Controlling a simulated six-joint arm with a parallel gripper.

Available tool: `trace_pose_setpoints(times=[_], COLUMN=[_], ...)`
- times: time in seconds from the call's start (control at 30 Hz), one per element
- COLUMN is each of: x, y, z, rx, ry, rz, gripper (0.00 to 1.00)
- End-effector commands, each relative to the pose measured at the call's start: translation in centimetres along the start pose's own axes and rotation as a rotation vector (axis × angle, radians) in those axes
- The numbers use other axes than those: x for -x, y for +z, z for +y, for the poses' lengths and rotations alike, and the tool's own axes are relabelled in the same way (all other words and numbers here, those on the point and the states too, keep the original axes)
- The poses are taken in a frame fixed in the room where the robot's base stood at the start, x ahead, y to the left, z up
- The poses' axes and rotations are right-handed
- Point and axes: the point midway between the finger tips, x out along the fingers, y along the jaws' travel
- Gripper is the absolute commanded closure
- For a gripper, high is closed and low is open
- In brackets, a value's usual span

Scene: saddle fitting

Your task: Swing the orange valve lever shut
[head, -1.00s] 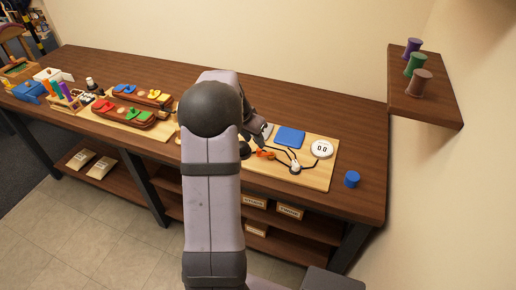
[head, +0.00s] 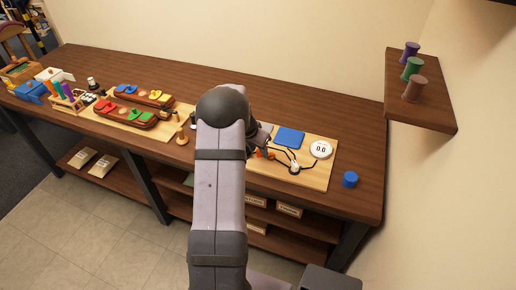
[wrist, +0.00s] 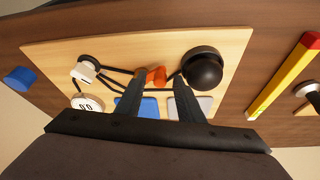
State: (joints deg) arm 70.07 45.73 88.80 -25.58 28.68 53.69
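The orange valve lever (wrist: 157,75) shows in the wrist view between the tips of my gripper (wrist: 160,84), nearer the left finger. The gripper is open. I cannot tell how far the fingertips stand above the lever, and no finger is clearly touching it. Dark tubing runs from the lever's spot to a white fitting (wrist: 85,70) on the left. A black bulb (wrist: 203,68) sits just right of the lever. In the head view the lever (head: 262,153) is partly hidden behind my arm, and the gripper is mostly hidden too.
The wooden board (head: 318,176) also carries a blue pad (head: 289,137) and a round white gauge (head: 321,149) reading 0.0. A blue cylinder (head: 350,179) stands right of it. A red and yellow bar (wrist: 283,78) lies to the right in the wrist view. A wall shelf (head: 438,113) holds spools.

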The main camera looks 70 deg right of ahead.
Motion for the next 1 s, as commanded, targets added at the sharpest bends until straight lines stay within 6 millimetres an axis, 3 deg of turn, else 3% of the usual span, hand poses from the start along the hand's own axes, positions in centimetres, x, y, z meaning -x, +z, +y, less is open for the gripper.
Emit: trace_pose_setpoints(times=[0.13, 0.27, 0.3, 0.67, 1.0], x=[-0.01, 0.00, 0.00, 0.11, 0.47], y=[0.01, 0.02, 0.02, 0.13, 0.46], z=[0.00, 0.01, 0.01, 0.23, 0.96], rx=[0.000, 0.000, 0.000, 0.029, 0.173], ry=[0.000, 0.000, 0.000, -0.010, -0.070], rz=[0.000, 0.000, 0.000, -0.002, -0.002], gripper=[0.66, 0.97, 1.00, 1.00, 1.00])
